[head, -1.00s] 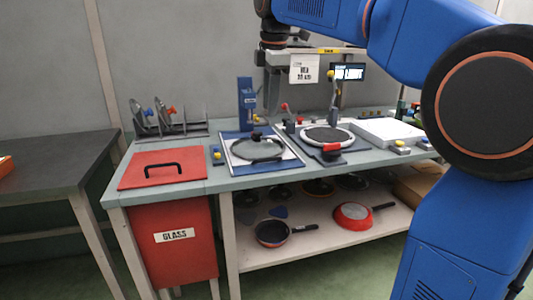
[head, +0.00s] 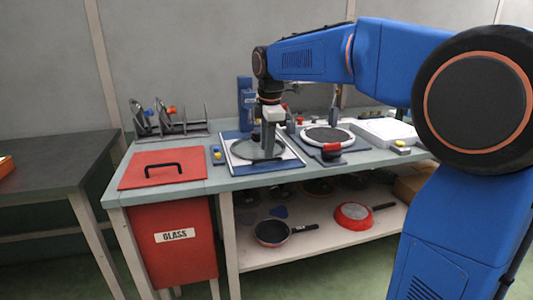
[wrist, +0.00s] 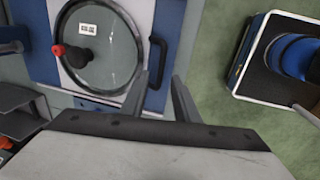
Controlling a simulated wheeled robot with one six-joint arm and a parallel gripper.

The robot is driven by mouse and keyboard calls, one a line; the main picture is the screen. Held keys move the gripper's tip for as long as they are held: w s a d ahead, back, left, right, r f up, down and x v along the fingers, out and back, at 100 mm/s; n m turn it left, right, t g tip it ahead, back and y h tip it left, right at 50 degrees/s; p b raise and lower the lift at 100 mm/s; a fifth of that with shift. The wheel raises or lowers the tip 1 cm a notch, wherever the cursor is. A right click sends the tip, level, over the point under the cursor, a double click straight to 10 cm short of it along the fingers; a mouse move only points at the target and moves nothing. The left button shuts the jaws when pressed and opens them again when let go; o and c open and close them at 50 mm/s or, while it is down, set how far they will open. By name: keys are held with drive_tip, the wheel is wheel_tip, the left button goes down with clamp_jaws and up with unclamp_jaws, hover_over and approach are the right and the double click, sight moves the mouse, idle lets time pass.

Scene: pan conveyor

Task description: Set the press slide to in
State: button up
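The slide plate (head: 234,147), blue and white with a round glass lid (head: 240,152) on it, lies at the front middle of the bench. In the wrist view, the plate (wrist: 40,60) carries the glass lid (wrist: 112,60) with a red and black knob (wrist: 78,56). A black bar handle (wrist: 157,60) sits along the plate's edge. My gripper (head: 268,156) points down over the plate and hides part of the lid. In the wrist view, its two fingers (wrist: 160,80) are apart, with the handle in line between their tips. Contact with it cannot be told.
A blue press column (head: 245,92) stands behind the plate. A round dark plate (head: 327,137) with a red-tipped handle is to the right, beside a white box (head: 382,132). A red lid (head: 163,168) is left. Pans (head: 271,233) lie on the shelf below.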

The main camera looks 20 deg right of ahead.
sight(260, 151)
drive_tip(key=shift+w+f, duration=0.15)
drive_tip(key=shift+f, duration=0.6)
drive_tip(key=shift+w+f, duration=0.1)
drive_tip(key=shift+f, duration=0.6)
clamp_jaws()
drive_tip(key=shift+w+r, duration=0.15)
drive_tip(key=shift+w, duration=3.65)
unclamp_jaws()
drive_tip(key=shift+w, duration=0.1)
